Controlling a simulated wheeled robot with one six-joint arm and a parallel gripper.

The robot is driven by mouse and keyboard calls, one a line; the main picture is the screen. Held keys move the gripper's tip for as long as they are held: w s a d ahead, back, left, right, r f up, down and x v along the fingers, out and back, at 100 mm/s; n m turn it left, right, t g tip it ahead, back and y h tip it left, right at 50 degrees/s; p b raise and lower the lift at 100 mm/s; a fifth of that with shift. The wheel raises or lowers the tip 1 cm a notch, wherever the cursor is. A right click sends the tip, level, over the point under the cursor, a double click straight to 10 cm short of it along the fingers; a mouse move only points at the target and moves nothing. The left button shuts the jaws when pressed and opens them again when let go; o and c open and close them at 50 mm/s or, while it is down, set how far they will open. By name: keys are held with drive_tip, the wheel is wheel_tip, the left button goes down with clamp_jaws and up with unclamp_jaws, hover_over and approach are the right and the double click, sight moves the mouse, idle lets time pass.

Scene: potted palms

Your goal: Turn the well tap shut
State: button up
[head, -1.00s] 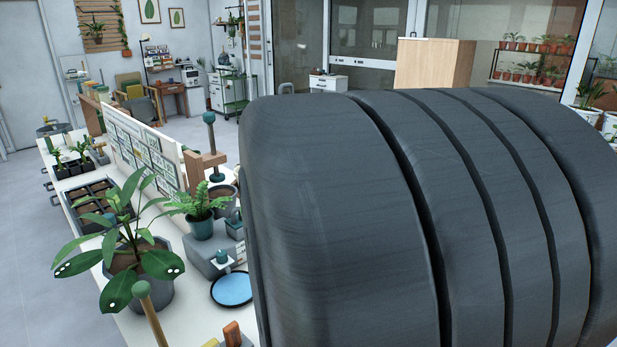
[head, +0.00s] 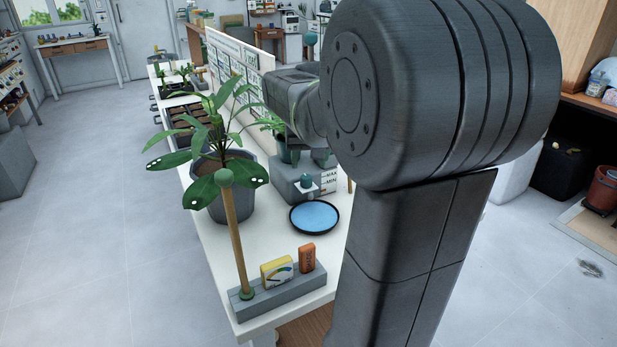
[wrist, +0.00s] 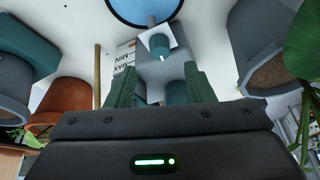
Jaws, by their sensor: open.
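The well is a grey block (head: 288,187) with a MAX/MIN label (head: 329,180) on its side, standing on the white bench. At its front is a teal knob (head: 306,181) over a white square plate, which I take for the tap. In the wrist view the knob (wrist: 160,44) and plate appear beyond my fingertips, roughly centred. My gripper (wrist: 160,70) is open, its two green fingers apart. Another teal part (wrist: 172,96) shows between the fingers, partly hidden by the gripper body. In the head view my arm hides most of the gripper.
A round blue-topped dish (head: 314,217) lies in front of the block. A large leafy plant in a grey pot (head: 237,200) stands left. A grey holder (head: 279,292) with a wooden stake (head: 233,240) is at the bench's near end. Open floor lies left.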

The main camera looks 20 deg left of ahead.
sight(307, 177)
drive_tip(key=b+x, duration=0.1)
drive_tip(key=x, duration=0.5)
drive_tip(key=shift+w+f, duration=0.1)
drive_tip(key=shift+f, duration=0.2)
